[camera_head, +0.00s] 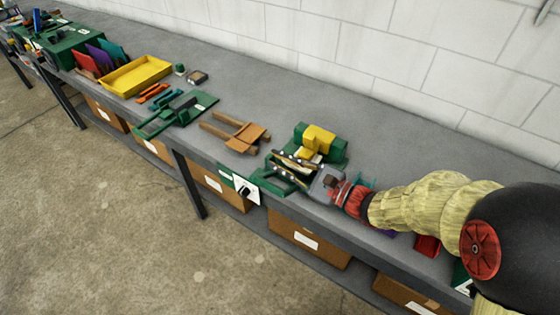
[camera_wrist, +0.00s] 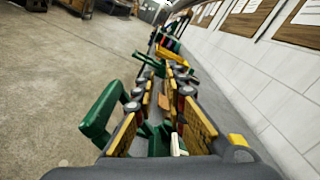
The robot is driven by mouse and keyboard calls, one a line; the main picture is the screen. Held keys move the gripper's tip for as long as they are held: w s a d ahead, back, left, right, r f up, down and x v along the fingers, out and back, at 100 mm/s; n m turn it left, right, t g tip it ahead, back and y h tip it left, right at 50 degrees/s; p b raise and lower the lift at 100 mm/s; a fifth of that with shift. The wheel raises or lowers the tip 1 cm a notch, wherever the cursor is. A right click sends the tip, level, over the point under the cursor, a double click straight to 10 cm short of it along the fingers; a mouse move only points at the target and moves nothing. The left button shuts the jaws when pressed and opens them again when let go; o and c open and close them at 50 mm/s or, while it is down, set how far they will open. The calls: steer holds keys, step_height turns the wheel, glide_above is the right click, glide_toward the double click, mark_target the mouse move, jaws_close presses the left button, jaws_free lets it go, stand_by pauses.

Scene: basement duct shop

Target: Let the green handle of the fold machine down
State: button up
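A green machine with a yellow block (camera_head: 318,138) stands on the bench in the head view. A green bar handle (camera_head: 268,182) shows at its front, on the near side of my gripper (camera_head: 280,160). In the wrist view the green handle (camera_wrist: 100,112) rises to the left of the left finger, outside the fingers. My gripper (camera_wrist: 160,118) is open, its yellow-padded fingers apart. Green parts show between and beyond them, and I see nothing clamped. My fingers hide part of the machine, so I cannot tell whether they touch it.
A brown hinged tool (camera_head: 240,133) and another green machine (camera_head: 180,113) lie farther left on the bench. Beyond are a yellow tray (camera_head: 137,75) and colored panels. The white block wall (camera_head: 340,40) stands behind. Boxes (camera_head: 307,243) sit below; floor in front is clear.

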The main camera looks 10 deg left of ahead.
steer(key=o, duration=0.5)
steer(key=shift+c, duration=0.2)
steer(key=shift+d, duration=0.1)
steer(key=v, duration=1.1)
steer(key=shift+s+d, duration=0.15)
steer(key=shift+d, duration=0.2)
steer(key=shift+c, duration=0.6)
